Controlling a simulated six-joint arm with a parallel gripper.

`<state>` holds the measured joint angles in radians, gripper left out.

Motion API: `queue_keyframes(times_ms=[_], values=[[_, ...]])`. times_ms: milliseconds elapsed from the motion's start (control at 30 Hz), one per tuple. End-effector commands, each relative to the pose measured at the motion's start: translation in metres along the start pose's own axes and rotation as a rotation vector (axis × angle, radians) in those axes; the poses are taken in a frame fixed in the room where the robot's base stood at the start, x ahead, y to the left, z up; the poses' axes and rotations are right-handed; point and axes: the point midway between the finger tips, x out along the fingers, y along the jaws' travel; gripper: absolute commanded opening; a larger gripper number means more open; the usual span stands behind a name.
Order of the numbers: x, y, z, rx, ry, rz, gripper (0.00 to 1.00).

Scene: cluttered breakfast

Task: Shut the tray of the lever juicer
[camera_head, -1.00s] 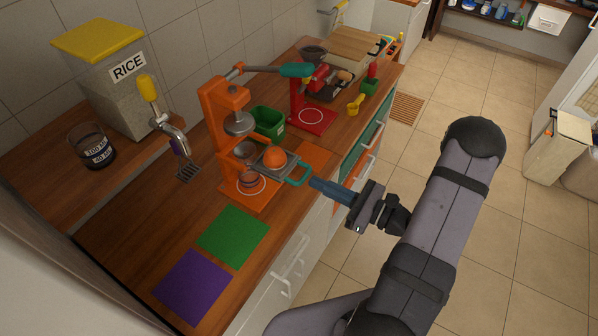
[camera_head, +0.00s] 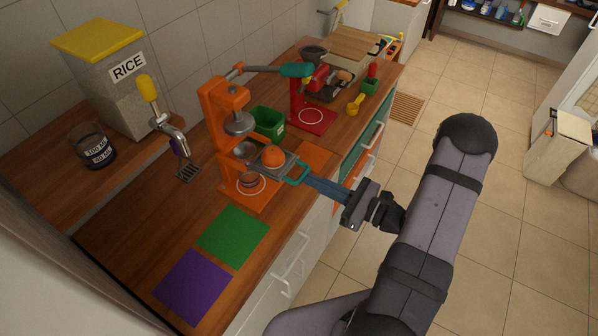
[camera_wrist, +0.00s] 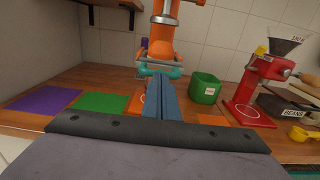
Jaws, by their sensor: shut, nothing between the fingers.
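The orange lever juicer (camera_head: 213,101) stands on the wooden counter, its teal-tipped lever (camera_head: 296,70) raised toward the back right. Its grey tray (camera_head: 289,163) sticks out toward my arm, with an orange fruit (camera_head: 273,156) on it. The tray has a teal handle (camera_head: 299,174) on its outer end. My gripper (camera_head: 308,180) is shut and empty, its blue fingers pointing at the handle. The fingertips are at or very near the handle; I cannot tell whether they touch. In the wrist view the fingers (camera_wrist: 159,96) overlap the juicer base, and the handle (camera_wrist: 174,73) shows just beyond them.
A green bin (camera_head: 267,123) and a red machine (camera_head: 308,110) stand behind the tray. Green (camera_head: 232,234) and purple (camera_head: 194,288) mats lie flat in front. A glass and a rice container (camera_head: 125,95) stand at left.

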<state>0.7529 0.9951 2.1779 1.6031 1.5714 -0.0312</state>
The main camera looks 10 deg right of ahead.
Motion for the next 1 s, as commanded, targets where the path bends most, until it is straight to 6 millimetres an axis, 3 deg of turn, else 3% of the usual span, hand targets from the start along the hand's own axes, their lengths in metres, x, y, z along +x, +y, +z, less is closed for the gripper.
queue_keyframes(times_ms=[667, 1000], values=[[0.008, 0.0, 0.0, 0.0, -0.001, 0.001, 0.0], [0.035, 0.001, 0.0, -0.001, -0.001, 0.004, 0.0]])
